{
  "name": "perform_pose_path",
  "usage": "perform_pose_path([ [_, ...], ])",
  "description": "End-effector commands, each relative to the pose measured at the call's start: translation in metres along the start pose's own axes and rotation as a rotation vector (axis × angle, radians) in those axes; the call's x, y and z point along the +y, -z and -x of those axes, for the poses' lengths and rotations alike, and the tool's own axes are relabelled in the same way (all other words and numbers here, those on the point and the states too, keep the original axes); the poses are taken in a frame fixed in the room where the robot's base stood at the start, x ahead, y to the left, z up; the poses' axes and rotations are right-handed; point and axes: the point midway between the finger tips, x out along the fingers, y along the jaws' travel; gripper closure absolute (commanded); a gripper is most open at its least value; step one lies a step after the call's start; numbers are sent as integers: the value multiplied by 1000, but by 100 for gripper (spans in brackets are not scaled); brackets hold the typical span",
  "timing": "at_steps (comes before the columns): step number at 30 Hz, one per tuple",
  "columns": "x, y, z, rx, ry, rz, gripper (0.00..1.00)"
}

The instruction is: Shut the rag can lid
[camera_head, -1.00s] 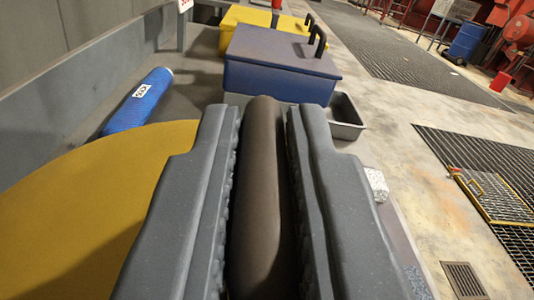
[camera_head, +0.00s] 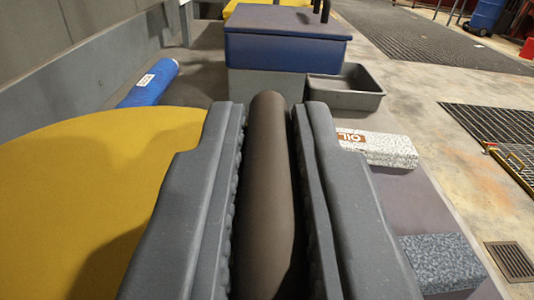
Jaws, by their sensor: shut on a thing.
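A large flat yellow round panel (camera_head: 90,190), which looks like the rag can lid, fills the left of the view and runs out of frame. A dark brown rounded bar (camera_head: 268,190), apparently the lid's handle, lies lengthwise between my jaws. My gripper (camera_head: 268,108) is shut on this bar, with one jaw along each side. Where the bar joins the lid is hidden by the left jaw. The can body is not visible, so the lid's opening angle cannot be told.
Ahead stands a blue-lidded grey box (camera_head: 285,45) with a grey open tray (camera_head: 345,90) to its right. A blue roll (camera_head: 150,84) lies by the left wall. A white speckled block marked OIL (camera_head: 385,150) and a blue-grey speckled block (camera_head: 440,262) lie right of my gripper.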

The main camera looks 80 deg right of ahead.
Motion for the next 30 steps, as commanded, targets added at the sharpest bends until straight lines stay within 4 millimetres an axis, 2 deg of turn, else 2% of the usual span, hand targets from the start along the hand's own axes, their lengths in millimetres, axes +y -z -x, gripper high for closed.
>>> perform_pose_path([
  [1,0,-5,0,-7,-1,4,100],
  [11,-1,-6,1,-10,0,5,100],
  [12,-1,-6,1,-10,0,4,79],
  [14,-1,-6,1,-9,0,4,66],
  [30,-1,-2,3,-3,3,0,66],
])
